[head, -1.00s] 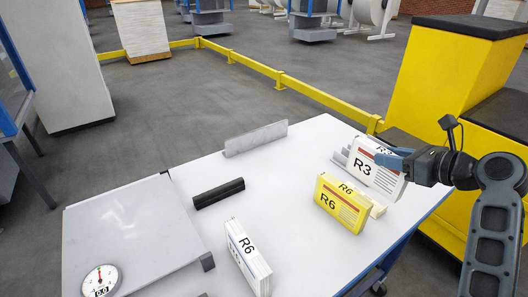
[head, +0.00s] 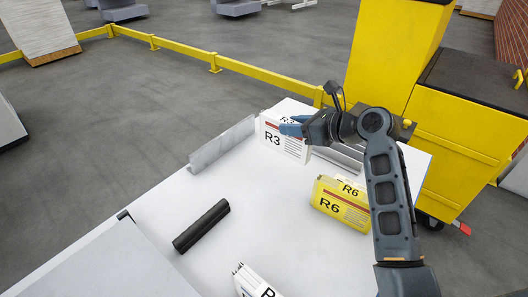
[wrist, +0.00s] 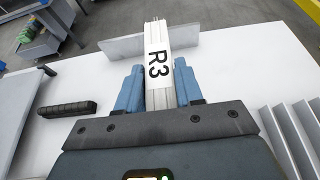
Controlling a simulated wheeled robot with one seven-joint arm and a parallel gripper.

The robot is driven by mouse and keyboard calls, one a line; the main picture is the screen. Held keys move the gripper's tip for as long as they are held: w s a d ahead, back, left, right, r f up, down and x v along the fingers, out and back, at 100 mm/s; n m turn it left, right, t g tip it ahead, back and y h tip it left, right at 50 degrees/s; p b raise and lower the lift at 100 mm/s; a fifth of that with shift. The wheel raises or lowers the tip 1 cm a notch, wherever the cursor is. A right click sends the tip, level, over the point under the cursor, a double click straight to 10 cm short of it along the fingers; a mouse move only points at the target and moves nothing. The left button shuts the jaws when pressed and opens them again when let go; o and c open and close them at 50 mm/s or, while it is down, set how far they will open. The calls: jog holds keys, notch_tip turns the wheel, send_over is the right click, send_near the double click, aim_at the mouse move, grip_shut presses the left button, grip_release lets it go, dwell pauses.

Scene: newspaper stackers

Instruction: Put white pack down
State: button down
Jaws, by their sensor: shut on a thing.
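The white pack (head: 283,139), marked R3 with a red stripe, is upright in my gripper (head: 291,127) near the far edge of the white table. In the wrist view, the white pack (wrist: 158,65) stands between the two blue fingers of my gripper (wrist: 160,88), which are shut on it from both sides. The pack's far end is close to an upright grey metal plate (wrist: 128,46). Whether the pack's underside touches the table (head: 215,185) is hard to tell.
A yellow R6 pack (head: 340,204) stands right of centre, beside my arm. A black bar (head: 201,226) lies at left, and a white R6 pack (head: 253,284) is at the front. Grey slotted metal (wrist: 292,135) is at right in the wrist view. Yellow cabinets (head: 425,120) stand behind.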

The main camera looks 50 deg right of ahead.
jog(key=w+a+f, duration=0.4)
jog(key=w+f, duration=0.1)
jog(key=f, duration=0.2)
jog(key=shift+f, duration=0.4)
jog(key=shift+a+f, duration=0.1)
jog(key=c, duration=0.7)
grip_release()
jog(key=v, duration=1.2)
